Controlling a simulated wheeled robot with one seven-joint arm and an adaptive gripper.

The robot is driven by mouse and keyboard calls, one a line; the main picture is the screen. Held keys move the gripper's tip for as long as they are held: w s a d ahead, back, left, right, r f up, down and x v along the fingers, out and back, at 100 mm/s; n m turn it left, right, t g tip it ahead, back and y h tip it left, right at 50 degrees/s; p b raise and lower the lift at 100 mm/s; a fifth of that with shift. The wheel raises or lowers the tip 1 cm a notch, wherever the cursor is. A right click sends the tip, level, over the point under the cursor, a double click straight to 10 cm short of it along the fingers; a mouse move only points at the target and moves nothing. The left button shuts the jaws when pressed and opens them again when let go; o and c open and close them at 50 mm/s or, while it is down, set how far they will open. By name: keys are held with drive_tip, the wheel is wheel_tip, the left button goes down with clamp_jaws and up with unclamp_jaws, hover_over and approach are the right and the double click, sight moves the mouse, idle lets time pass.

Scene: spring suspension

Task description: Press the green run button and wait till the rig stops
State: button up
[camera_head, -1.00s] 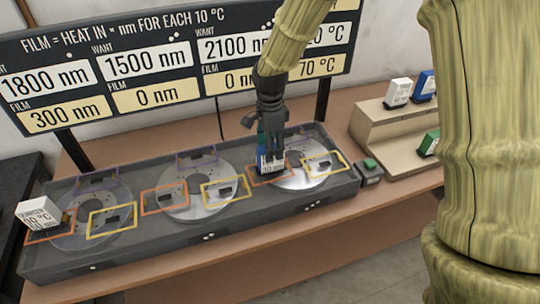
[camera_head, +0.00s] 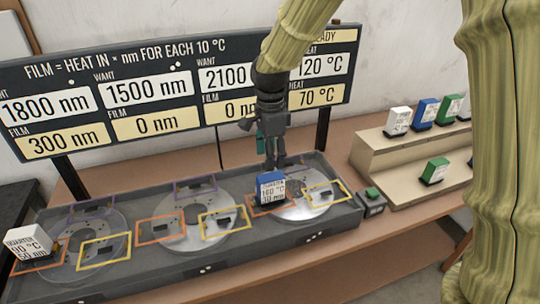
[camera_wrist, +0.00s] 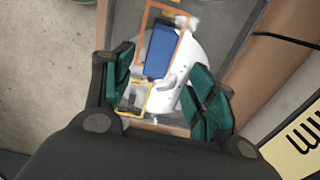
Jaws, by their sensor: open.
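The green run button (camera_head: 372,192) sits on a small dark box at the right end of the grey rig (camera_head: 120,270). My gripper (camera_head: 273,162) is open and empty just above and behind a blue block (camera_head: 271,188). The block stands in the orange frame of the right-hand disc (camera_head: 308,207). In the wrist view the blue block (camera_wrist: 167,52) lies beyond my open green-padded fingers (camera_wrist: 160,95), apart from them. A white block (camera_head: 28,243) stands in the orange frame of the left disc. The board (camera_head: 180,75) reads FILM 300 nm, 0 nm, and HEAT 70 °C.
A stepped wooden rack (camera_head: 405,160) right of the button holds white, blue and green blocks. The board stands behind the rig on dark posts. The table front (camera_head: 400,222) is clear. My arm covers part of the board.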

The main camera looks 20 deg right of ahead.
clamp_jaws()
idle(1.3)
